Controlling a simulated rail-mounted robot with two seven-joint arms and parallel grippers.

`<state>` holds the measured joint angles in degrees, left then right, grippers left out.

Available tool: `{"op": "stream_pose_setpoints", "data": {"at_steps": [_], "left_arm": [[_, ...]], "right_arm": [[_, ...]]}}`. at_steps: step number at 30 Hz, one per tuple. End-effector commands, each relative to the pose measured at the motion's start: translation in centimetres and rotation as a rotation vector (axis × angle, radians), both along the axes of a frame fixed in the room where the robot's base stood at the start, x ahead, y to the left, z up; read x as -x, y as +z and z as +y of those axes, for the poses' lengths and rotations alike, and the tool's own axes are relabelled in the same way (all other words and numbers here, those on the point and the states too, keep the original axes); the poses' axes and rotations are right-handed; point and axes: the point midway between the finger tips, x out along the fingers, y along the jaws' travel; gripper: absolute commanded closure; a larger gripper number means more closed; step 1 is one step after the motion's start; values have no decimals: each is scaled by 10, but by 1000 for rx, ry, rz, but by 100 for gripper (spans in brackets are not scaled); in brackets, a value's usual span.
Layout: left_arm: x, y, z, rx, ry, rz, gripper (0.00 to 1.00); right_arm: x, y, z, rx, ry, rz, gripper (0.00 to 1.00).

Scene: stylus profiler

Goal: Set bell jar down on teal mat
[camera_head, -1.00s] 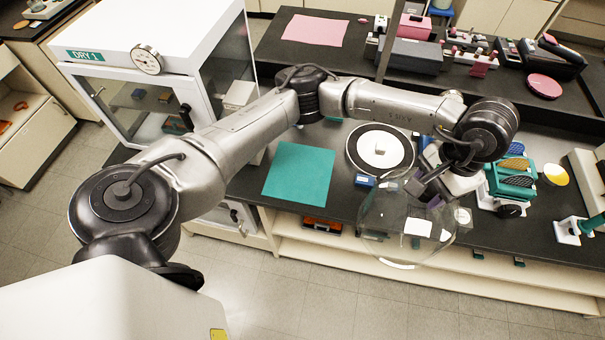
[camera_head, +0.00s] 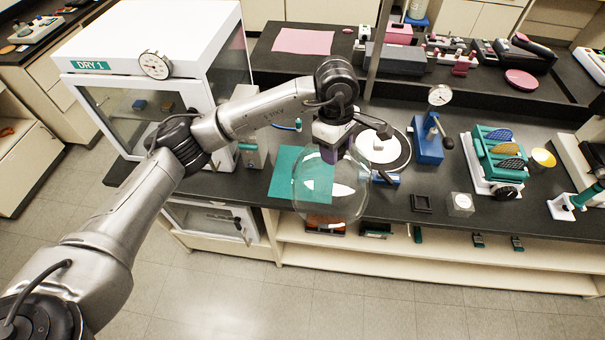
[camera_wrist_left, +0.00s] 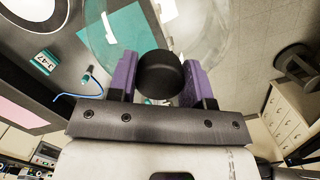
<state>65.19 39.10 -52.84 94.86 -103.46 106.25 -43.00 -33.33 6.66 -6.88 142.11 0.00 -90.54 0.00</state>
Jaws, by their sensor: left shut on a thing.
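The clear glass bell jar (camera_head: 331,190) hangs from my left gripper (camera_head: 335,146) in the head view, in front of the right part of the teal mat (camera_head: 284,176). In the left wrist view the gripper's purple fingers (camera_wrist_left: 155,76) are shut on the jar's black knob (camera_wrist_left: 161,74), with the clear glass (camera_wrist_left: 208,30) beyond. The teal mat also shows in the wrist view (camera_wrist_left: 118,32), partly behind the glass. The jar appears held above the bench. The gap under it cannot be judged. My right gripper is not in view.
A white disc on a black round base (camera_head: 384,150) lies right of the jar. A blue dial-gauge stand (camera_head: 428,145) is farther right. The white DRY 1 cabinet (camera_head: 150,75) stands left of the mat.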

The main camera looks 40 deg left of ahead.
Motion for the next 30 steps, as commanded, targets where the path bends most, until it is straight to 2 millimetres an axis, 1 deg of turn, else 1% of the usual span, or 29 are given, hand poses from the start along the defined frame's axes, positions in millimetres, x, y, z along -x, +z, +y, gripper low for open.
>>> {"op": "stream_pose_setpoints", "data": {"at_steps": [1,6,12,15,18,21,25,28,30], "left_arm": [[-6,-4,4,2,133,-2,100],[-24,-15,18,2,604,1,100],[-42,-27,35,1,1128,0,100],[-50,-32,43,2,1357,0,100],[-55,-37,50,2,1548,0,100],[-60,-41,56,2,1702,1,100],[-63,-44,61,2,1839,1,100],[-65,-46,65,2,1900,1,100],[-65,-50,71,0,1924,2,100]], "right_arm": [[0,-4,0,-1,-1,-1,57],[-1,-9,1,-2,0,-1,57],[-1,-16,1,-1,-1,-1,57],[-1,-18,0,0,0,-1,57],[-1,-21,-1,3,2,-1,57],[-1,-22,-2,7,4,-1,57],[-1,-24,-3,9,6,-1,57],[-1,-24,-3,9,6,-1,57],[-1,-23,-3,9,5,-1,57]]}}
